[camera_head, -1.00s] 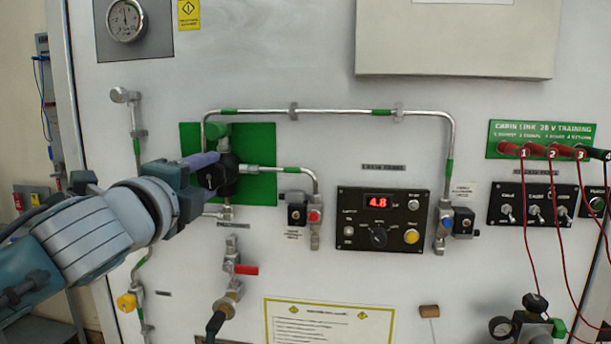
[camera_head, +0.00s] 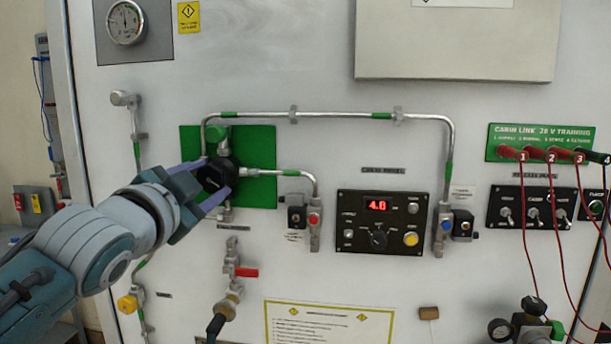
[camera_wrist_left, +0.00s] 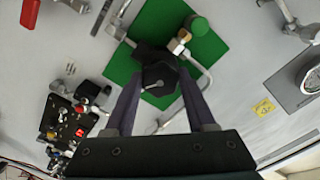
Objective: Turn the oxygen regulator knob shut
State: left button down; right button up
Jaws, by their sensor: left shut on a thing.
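The oxygen regulator knob (camera_head: 216,175) is a black round knob in front of a green square plate (camera_head: 262,190) on the left of the panel. My left gripper (camera_head: 218,178) comes in from the left and is shut on the knob, with one finger above and one below it. In the left wrist view the knob (camera_wrist_left: 160,76) sits between the tips of the two long fingers, in front of the green plate (camera_wrist_left: 122,68). The fingers hide part of the knob's rim. My right gripper is in neither view.
Metal pipes (camera_head: 340,114) run above and right of the plate. A red-handled valve (camera_head: 244,271) is below. A black control box (camera_head: 380,220) with a red display is at the right. A round gauge (camera_head: 125,20) is at upper left.

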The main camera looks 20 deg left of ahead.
pick_arm(q)
jog(key=n+p, duration=0.1)
jog(key=n, duration=0.5)
jog(key=shift+d+p, duration=0.1)
jog(key=shift+p, duration=0.2)
jog(key=n+p, duration=0.1)
jog(key=n, duration=0.5)
jog(key=shift+n+p, duration=0.3)
jog(key=shift+n, duration=0.1)
jog(key=n+p, duration=0.1)
jog(key=n, duration=1)
jog(key=shift+r, duration=0.1)
jog(key=shift+d+n, duration=0.1)
jog(key=shift+n, duration=0.3)
jog(key=shift+c, duration=1.2)
grip_release()
